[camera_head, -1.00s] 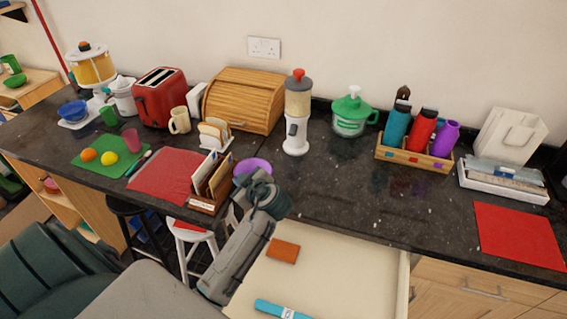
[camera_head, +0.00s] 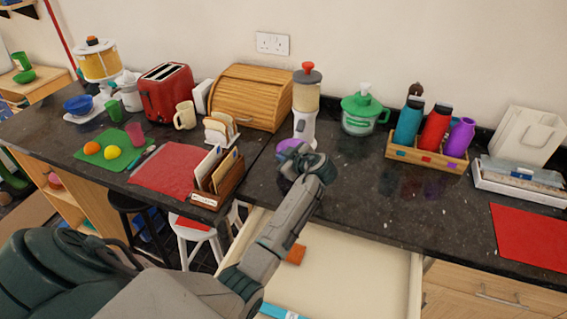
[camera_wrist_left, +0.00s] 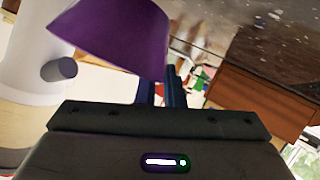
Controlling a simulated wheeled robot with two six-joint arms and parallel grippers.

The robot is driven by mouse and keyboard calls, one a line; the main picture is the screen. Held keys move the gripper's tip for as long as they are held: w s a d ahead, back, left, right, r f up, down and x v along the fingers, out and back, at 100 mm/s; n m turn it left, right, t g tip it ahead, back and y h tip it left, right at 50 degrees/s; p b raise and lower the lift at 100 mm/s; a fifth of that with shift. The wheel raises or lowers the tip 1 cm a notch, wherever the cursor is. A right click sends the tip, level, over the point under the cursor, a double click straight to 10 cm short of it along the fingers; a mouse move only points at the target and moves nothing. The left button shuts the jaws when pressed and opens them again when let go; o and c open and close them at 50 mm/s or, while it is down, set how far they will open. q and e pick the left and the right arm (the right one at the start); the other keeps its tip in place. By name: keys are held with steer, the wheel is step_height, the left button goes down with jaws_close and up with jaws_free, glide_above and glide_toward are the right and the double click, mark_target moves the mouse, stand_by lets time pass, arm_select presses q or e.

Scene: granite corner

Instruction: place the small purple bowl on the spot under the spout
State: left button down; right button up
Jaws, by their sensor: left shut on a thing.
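The small purple bowl (camera_head: 284,161) is held by my left gripper (camera_head: 298,154) at the counter's front, before the dispenser. In the left wrist view the bowl (camera_wrist_left: 115,35) fills the upper left, and the fingers (camera_wrist_left: 160,90) meet its edge. The dispenser (camera_head: 304,127) has a white base, a clear container of pale contents and a red knob. In the left wrist view its white body (camera_wrist_left: 25,50) and short grey spout (camera_wrist_left: 59,70) are beside the bowl. The spot under the spout is hidden by my gripper and the bowl. My right gripper is out of view.
A wooden letter rack (camera_head: 228,184) stands left of my gripper. A green-lidded jug (camera_head: 362,115) and a bottle crate (camera_head: 425,157) are to the right. A bread box (camera_head: 250,97) is behind. An open drawer (camera_head: 350,265) lies below my arm.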

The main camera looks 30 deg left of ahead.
arm_select(q)
steer(key=shift+f, duration=0.75)
steer(key=shift+f, duration=0.15)
steer(key=c, duration=1.5)
jaws_free()
